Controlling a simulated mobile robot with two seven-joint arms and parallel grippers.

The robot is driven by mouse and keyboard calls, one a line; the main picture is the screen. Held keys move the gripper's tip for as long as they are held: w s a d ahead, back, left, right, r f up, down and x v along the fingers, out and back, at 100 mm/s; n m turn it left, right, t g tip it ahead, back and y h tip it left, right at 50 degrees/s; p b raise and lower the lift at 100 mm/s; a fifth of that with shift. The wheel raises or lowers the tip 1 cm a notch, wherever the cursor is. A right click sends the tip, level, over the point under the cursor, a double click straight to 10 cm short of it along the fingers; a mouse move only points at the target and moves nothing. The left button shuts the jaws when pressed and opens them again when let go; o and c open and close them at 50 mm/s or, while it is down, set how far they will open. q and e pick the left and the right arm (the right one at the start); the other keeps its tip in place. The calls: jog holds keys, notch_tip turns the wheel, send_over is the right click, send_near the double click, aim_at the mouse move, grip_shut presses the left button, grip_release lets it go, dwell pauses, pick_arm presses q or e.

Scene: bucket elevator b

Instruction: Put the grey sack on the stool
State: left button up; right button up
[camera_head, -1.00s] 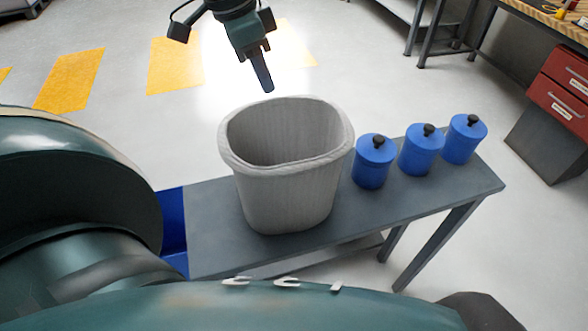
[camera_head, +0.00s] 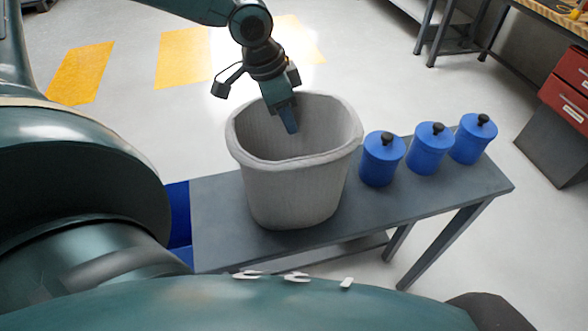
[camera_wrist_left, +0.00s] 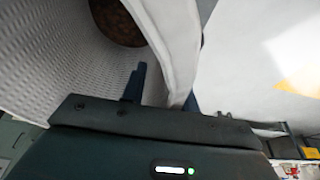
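The grey sack (camera_head: 295,190), a wide-mouthed, bucket-like bag with a thick rolled rim, stands upright on a dark grey bench (camera_head: 420,200). My left gripper (camera_head: 290,122) points down at the sack's far rim. In the left wrist view, the sack's rim (camera_wrist_left: 172,35) runs between the two fingers of my left gripper (camera_wrist_left: 165,88). One finger is inside the mouth and the other outside; they look spread. Something brown lies in the sack's bottom. I cannot make out a stool. My right gripper is not in view.
Three blue lidded canisters (camera_head: 383,160) stand in a row on the bench, right of the sack. A blue object (camera_head: 178,215) is at the bench's left end. A red drawer cabinet (camera_head: 568,85) and workbench are at far right. Floor behind the bench is clear.

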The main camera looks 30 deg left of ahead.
pick_arm(q)
grip_shut()
jog(key=shift+r, duration=0.1)
dwell(0.6)
